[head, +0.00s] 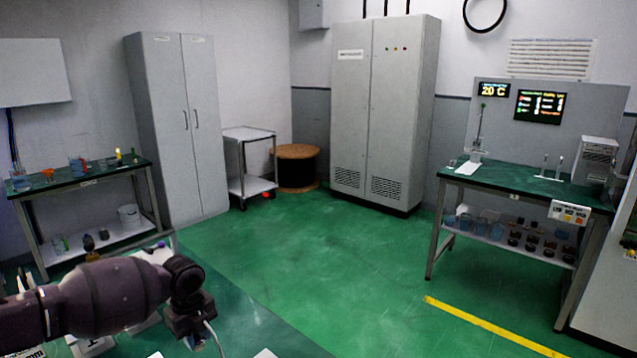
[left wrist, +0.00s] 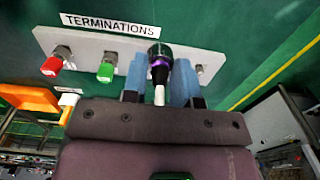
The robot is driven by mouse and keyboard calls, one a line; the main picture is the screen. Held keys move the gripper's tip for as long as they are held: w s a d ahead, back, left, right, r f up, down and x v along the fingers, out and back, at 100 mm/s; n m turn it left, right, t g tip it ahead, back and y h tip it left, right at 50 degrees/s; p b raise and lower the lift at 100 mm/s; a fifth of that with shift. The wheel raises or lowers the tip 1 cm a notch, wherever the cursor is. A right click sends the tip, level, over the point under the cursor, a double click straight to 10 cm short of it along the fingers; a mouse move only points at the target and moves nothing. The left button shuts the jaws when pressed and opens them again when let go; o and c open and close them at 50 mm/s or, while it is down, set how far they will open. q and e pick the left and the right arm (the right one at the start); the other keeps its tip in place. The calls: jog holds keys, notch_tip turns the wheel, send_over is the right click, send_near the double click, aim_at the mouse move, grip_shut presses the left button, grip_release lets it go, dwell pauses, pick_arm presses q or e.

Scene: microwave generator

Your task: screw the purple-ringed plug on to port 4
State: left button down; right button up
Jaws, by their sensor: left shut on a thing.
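The purple-ringed plug (left wrist: 159,68) is black with a purple ring and a white part at its near end. It shows in the left wrist view in line with a pale panel (left wrist: 90,43) labelled TERMINATIONS. My left gripper (left wrist: 158,82) has blue fingers on both sides of the plug and is shut on it. I cannot tell whether the plug still touches the panel. In the head view my left gripper (head: 197,325) is low at the left over the green bench; its fingertips are hard to make out. Port 4 cannot be identified. My right gripper is out of view.
Beside the plug are a red-capped fitting (left wrist: 53,64), a green-capped one (left wrist: 106,70) and a bare metal fitting (left wrist: 198,70). An orange object (left wrist: 28,97) is at left. Across the room stand a cabinet (head: 385,110) and a green-topped bench (head: 515,182). The floor between is clear.

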pick_arm(q)
jog(key=shift+w+d+f, duration=0.1)
jog(key=shift+w+d, duration=0.05)
jog(key=shift+d, duration=0.85)
jog(key=shift+w+d+f, duration=0.1)
jog(key=shift+w+d, duration=0.05)
jog(key=shift+d, duration=0.8)
jog(key=shift+d, duration=0.1)
jog(key=shift+w+d+f+b, duration=0.1)
jog(key=shift+w+d+b, duration=0.1)
jog(key=shift+d, duration=1)
jog(key=shift+w+d+f+b, duration=0.1)
jog(key=shift+w+d+b, duration=0.1)
jog(key=shift+d, duration=0.95)
jog(key=shift+w+d+f+b, duration=0.1)
jog(key=shift+w+d+b, duration=0.1)
jog(key=shift+d, duration=0.95)
jog(key=shift+w+d+f+b, duration=0.1)
jog(key=shift+d+b, duration=0.1)
jog(key=shift+d, duration=0.9)
